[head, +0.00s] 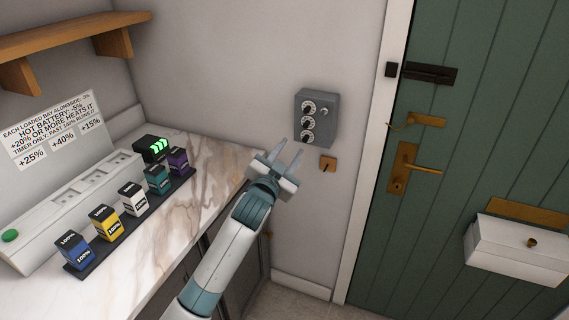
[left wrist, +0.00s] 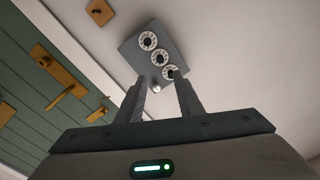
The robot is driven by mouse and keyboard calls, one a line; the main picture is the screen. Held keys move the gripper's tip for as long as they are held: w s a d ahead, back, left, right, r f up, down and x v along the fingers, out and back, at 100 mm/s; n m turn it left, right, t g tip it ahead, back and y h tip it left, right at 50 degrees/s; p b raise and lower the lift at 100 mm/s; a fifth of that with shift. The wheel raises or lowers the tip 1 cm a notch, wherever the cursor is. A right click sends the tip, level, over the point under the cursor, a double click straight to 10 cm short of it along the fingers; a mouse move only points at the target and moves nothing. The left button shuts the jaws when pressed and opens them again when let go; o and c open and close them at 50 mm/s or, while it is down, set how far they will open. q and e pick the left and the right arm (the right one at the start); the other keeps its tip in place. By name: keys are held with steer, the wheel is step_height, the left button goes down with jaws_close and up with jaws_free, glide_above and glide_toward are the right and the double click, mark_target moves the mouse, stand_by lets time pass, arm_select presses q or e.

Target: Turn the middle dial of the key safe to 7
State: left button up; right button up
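The key safe (head: 325,128) is a grey box on the wall left of the door, with three white-ringed dials in a column. The middle dial (head: 307,122) sits between the top dial (head: 308,107) and the bottom dial (head: 306,137); their numbers are too small to read. A small round knob (head: 323,112) is right of the top dial. My left gripper (head: 287,153) is open and empty, below and left of the safe. In the left wrist view the safe (left wrist: 136,55) appears beyond the open fingers (left wrist: 160,88), with the middle dial (left wrist: 159,55) unobstructed. My right gripper is not in view.
A small wooden plate (head: 327,163) is on the wall below the safe. The marble counter (head: 215,165) at left holds a charger strip (head: 60,215) and several labelled batteries. The green door (head: 480,130) has brass handles and a white box (head: 515,250).

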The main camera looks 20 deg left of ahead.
arm_select(q)
steer(key=shift+s+b, duration=0.35)
steer(key=shift+s, duration=1.45)
steer(key=shift+f, duration=0.15)
